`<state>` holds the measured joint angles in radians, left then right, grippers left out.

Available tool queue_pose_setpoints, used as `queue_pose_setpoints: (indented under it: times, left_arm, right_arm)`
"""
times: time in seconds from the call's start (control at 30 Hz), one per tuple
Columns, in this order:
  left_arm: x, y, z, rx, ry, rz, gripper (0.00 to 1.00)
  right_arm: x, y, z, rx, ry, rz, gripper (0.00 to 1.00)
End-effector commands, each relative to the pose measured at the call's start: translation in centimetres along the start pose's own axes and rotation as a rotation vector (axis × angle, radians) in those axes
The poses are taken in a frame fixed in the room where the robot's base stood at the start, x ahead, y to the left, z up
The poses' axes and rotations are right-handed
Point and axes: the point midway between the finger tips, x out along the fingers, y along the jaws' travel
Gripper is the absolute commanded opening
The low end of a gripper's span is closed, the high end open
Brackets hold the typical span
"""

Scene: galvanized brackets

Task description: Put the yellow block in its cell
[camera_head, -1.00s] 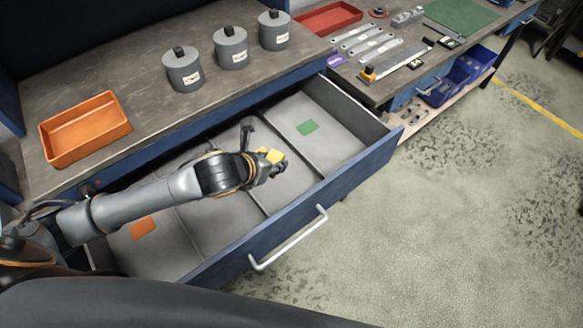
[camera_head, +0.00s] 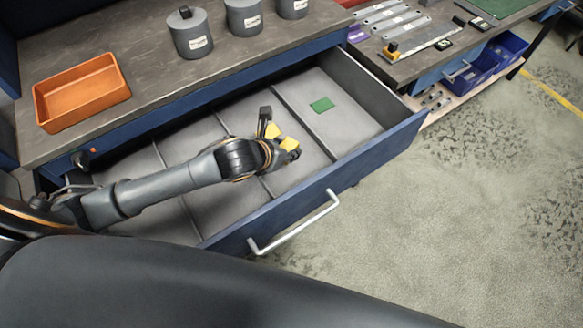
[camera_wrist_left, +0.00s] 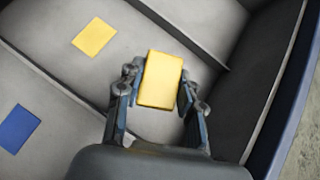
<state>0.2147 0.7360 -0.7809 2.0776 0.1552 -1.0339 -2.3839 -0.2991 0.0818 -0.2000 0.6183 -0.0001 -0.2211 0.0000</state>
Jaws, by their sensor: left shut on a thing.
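My left gripper (camera_head: 289,150) reaches over the open drawer and is shut on the yellow block (camera_head: 290,144). In the left wrist view the block (camera_wrist_left: 160,80) sits between both fingers (camera_wrist_left: 158,95). A flat yellow marker (camera_wrist_left: 94,37) lies on the floor of one drawer cell, to the upper left of the block in that view. In the head view the marker (camera_head: 273,130) is partly hidden by the gripper. The block appears over the same cell, apart from the marker; its height above the floor is hard to tell. My right gripper is not in view.
The drawer (camera_head: 345,181) has dividers between its cells. A green marker (camera_head: 321,104) lies in the right cell, and a blue marker (camera_wrist_left: 17,128) in the cell beside the yellow one. An orange tray (camera_head: 82,92) and grey canisters (camera_head: 190,34) stand on the bench.

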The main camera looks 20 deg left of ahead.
Motion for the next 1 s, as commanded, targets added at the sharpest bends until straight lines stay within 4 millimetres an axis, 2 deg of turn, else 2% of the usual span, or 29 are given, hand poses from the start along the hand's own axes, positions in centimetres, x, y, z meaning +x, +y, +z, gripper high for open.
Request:
queue_pose_setpoints:
  times: [0.1, 0.53, 0.97, 1.0]
  left_arm:
    - [1.6, -0.1, -1.8, -0.003, 0.006, -0.001, 0.00]
    - [5.4, -0.1, -5.5, -0.002, 0.003, -0.001, 0.00]
    - [6.0, 0.0, -6.0, 0.002, 0.000, 0.000, 0.00]
    - [6.0, 0.0, -6.1, 0.001, 0.001, -0.001, 0.43]
  right_arm:
    - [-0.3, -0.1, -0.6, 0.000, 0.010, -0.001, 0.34]
    - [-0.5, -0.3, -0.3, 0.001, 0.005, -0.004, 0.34]
    - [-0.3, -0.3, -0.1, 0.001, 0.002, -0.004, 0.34]
    - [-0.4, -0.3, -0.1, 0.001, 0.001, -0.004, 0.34]
